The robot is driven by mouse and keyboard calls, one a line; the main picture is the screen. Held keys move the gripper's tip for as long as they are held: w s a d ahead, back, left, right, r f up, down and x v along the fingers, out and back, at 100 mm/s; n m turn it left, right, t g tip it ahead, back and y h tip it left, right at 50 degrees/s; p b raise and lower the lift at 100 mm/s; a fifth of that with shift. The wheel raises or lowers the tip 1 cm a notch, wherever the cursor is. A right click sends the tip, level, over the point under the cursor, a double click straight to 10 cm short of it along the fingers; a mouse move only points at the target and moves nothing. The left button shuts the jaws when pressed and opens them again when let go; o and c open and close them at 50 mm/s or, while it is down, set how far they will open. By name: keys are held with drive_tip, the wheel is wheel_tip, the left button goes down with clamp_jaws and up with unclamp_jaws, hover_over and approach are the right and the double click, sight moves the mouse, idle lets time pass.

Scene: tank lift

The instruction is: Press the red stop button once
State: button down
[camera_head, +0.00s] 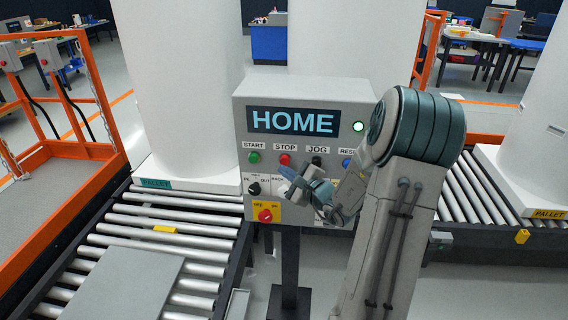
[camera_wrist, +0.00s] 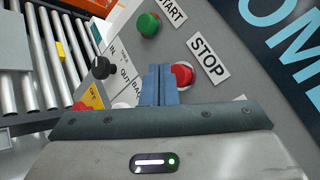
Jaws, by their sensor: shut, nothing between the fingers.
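The red stop button (camera_head: 285,159) sits on the grey control panel (camera_head: 242,120), under the STOP label. In the wrist view the red button (camera_wrist: 184,74) is just right of my fingertips, partly hidden behind them. My gripper (camera_head: 284,172) is in front of the panel, its tips just below the button in the head view. In the wrist view my gripper (camera_wrist: 158,70) has its two blue fingers together with nothing between them. I cannot tell whether the tips touch the panel or the button.
A green START button (camera_head: 254,157) is left of the stop button. A black knob (camera_head: 254,188) and a red knob on a yellow plate (camera_head: 266,214) are below. The HOME screen (camera_head: 293,121) is above. Roller conveyors (camera_head: 190,229) flank the panel.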

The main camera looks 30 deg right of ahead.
drive_tip(key=shift+w+d, duration=0.1)
idle(0.3)
drive_tip(key=shift+w+d+b, duration=0.15)
drive_tip(key=shift+w+b, duration=0.15)
drive_tip(key=shift+b, duration=0.05)
drive_tip(key=shift+w+d, duration=0.3)
drive_tip(key=shift+w, duration=0.1)
idle(0.7)
drive_tip(key=shift+b, duration=0.3)
drive_tip(key=shift+s+a+b, duration=0.4)
drive_tip(key=shift+s+a, duration=0.15)
drive_tip(key=shift+s, duration=0.2)
drive_tip(key=s+a+b, duration=0.2)
drive_tip(key=s+a, duration=0.1)
drive_tip(key=s, duration=0.2)
drive_tip(key=shift+a, duration=0.2)
